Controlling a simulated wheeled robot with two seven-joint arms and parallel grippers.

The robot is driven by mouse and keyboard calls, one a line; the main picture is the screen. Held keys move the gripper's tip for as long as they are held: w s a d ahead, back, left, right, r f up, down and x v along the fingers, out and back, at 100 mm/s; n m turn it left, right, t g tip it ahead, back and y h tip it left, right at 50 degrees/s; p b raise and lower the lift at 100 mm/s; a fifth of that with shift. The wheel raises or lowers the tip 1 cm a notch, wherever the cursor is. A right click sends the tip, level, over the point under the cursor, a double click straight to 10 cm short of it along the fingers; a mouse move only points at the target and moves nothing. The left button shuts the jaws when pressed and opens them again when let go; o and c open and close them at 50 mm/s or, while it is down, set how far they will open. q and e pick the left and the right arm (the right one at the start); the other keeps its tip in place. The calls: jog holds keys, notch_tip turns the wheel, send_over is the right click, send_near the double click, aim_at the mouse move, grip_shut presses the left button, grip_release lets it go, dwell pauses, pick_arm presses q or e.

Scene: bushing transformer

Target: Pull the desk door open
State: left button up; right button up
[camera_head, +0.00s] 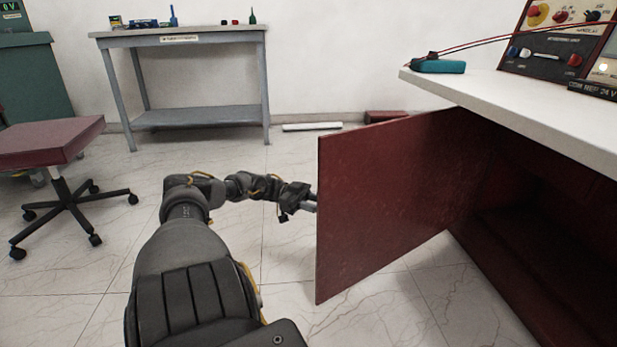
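The desk door (385,195) is a dark red panel, swung well out from the desk, and the dark inside of the desk (540,235) shows. The desk has a white top (530,115) on the right. My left gripper (312,203) is at the door's free left edge, about halfway up. Its fingertips reach the edge or pass behind it, so I cannot tell whether they touch or grip the door. My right gripper is not in view.
A grey workbench (185,80) with small items stands at the back wall. A red-seated stool (50,145) on wheels is at the left. A teal box (438,66) and a control panel (560,38) sit on the desk.

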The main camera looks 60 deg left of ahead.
pick_arm(q)
jog(key=b+v, duration=0.2)
jog(key=v, duration=0.7)
jog(key=shift+a, duration=0.15)
